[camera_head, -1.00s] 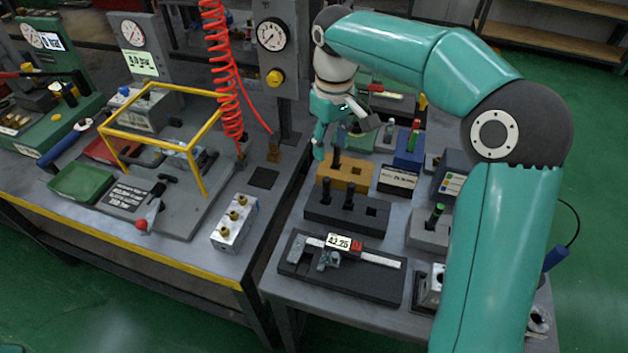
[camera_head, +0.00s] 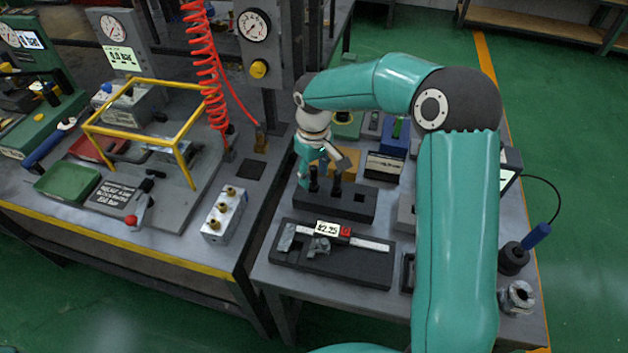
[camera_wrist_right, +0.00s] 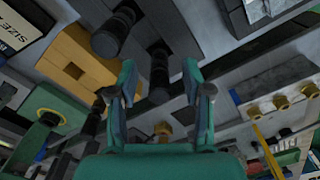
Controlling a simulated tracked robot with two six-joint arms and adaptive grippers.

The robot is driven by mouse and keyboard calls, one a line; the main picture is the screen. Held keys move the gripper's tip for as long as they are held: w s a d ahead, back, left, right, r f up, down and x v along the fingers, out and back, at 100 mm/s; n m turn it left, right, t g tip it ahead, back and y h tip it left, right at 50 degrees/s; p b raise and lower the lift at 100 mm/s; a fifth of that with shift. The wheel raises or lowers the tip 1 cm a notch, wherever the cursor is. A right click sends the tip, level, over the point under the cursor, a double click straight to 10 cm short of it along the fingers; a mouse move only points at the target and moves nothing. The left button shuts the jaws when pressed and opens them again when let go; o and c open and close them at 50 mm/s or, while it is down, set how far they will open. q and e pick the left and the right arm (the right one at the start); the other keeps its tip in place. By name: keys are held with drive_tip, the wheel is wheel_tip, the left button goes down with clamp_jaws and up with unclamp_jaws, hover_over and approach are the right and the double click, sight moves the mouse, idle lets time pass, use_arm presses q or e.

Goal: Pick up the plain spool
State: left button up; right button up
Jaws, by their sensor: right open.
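A dark block (camera_head: 350,205) on the right bench holds two black spools upright, a left spool (camera_head: 314,180) and a right spool (camera_head: 337,185). I cannot tell for sure which is the plain one. My right gripper (camera_head: 324,168) points down over this block, its fingers open and empty. In the right wrist view, one black spool (camera_wrist_right: 158,75) shows between the open fingers of the right gripper (camera_wrist_right: 158,72); contact cannot be seen. The other black spool (camera_wrist_right: 112,35) stands outside the fingers, to the upper left. My left gripper is not in view.
A yellow block (camera_head: 349,158) stands just behind the dark block, partly hidden by my gripper. A caliper (camera_head: 340,240) lies on a dark tray in front. A blue block (camera_head: 396,135) stands at the back. A metal block (camera_head: 225,218) stands on the left bench.

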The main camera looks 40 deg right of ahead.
drive_tip(key=shift+f, duration=1.3)
clamp_jaws()
drive_tip(key=shift+w, duration=0.1)
drive_tip(key=shift+r, duration=0.15)
